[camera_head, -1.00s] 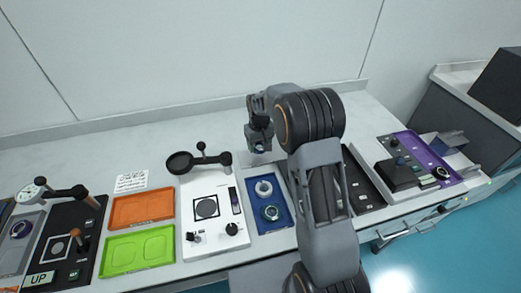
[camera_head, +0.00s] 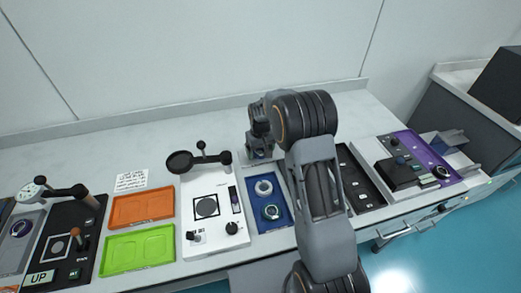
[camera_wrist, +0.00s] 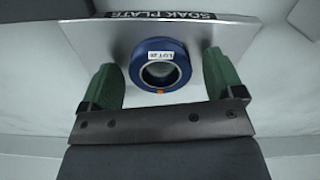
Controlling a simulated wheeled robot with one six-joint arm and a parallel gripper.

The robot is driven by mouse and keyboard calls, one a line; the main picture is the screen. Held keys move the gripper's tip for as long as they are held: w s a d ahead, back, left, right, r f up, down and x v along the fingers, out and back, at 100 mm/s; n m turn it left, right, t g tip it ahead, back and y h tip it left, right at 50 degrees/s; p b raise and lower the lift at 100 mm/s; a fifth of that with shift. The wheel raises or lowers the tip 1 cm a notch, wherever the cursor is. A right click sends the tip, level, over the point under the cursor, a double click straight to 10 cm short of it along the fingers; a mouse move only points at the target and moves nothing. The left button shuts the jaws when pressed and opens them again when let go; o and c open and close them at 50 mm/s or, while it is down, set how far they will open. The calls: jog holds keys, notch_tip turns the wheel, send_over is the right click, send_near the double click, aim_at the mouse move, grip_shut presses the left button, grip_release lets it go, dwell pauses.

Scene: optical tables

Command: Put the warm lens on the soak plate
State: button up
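The lens is a dark blue ring (camera_wrist: 146,49) with a white "LOT 20" label and an orange mark. In the wrist view it sits over the soak plate (camera_wrist: 98,45), a grey metal plate with a black name strip. My gripper (camera_wrist: 160,62) has its green fingers on either side of the lens, with narrow gaps showing, so it looks open around it. I cannot tell for certain whether the lens rests on the plate. In the head view my gripper (camera_head: 261,148) is low at the back of the bench, and the lens there is mostly hidden.
A blue tray (camera_head: 284,217) with two ring-shaped parts lies in front of my gripper. A white device panel (camera_head: 205,238) with knobs and a swing-arm magnifier (camera_head: 180,162) is to its left. Orange (camera_head: 142,208) and green (camera_head: 139,249) trays lie farther left.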

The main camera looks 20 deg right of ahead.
aim_at(260, 151)
jog(key=s+r, duration=0.3)
jog(key=r, duration=0.5)
jog(key=s+r, duration=0.3)
jog(key=r, duration=0.6)
jog(key=s+m+t, duration=0.2)
jog(key=s+t, duration=0.1)
jog(key=s, duration=1.6)
jog(key=shift+s+t, duration=0.3)
jog(key=shift+s, duration=0.1)
jog(key=shift+r, duration=0.1)
jog(key=shift+r+p, duration=0.35)
jog(key=shift+r, duration=0.1)
